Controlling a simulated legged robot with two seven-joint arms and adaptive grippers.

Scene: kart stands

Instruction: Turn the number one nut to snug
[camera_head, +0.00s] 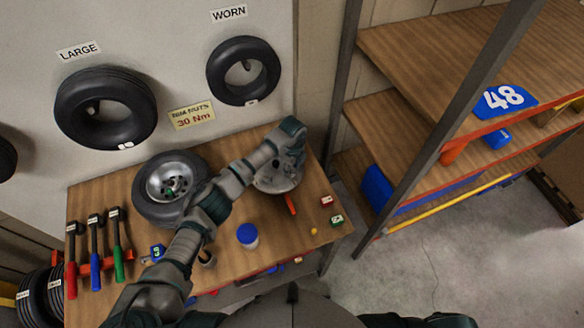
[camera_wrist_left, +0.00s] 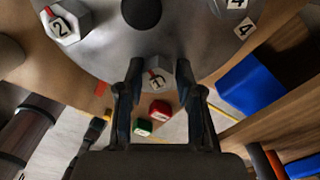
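A round grey metal hub plate (camera_head: 264,183) lies on the wooden bench, partly hidden by my left arm. In the left wrist view the plate (camera_wrist_left: 100,35) carries hex nuts with white number tags. One nut is tagged 2 (camera_wrist_left: 66,24). Another nut (camera_wrist_left: 158,76), with a red mark and a tag I cannot read clearly, sits between the fingertips of my left gripper (camera_wrist_left: 159,74). The fingers stand on either side of it with a small gap visible. In the head view the left gripper is mostly hidden behind its own wrist. My right gripper is not in view.
A tyre on a rim (camera_head: 146,205) lies left of the plate. Red, blue and green-handled tools (camera_head: 95,250) lie at the left edge. A blue-lidded jar (camera_head: 247,235) and small red (camera_head: 327,201) and green (camera_head: 337,220) blocks are near. A shelf post (camera_head: 425,150) stands right.

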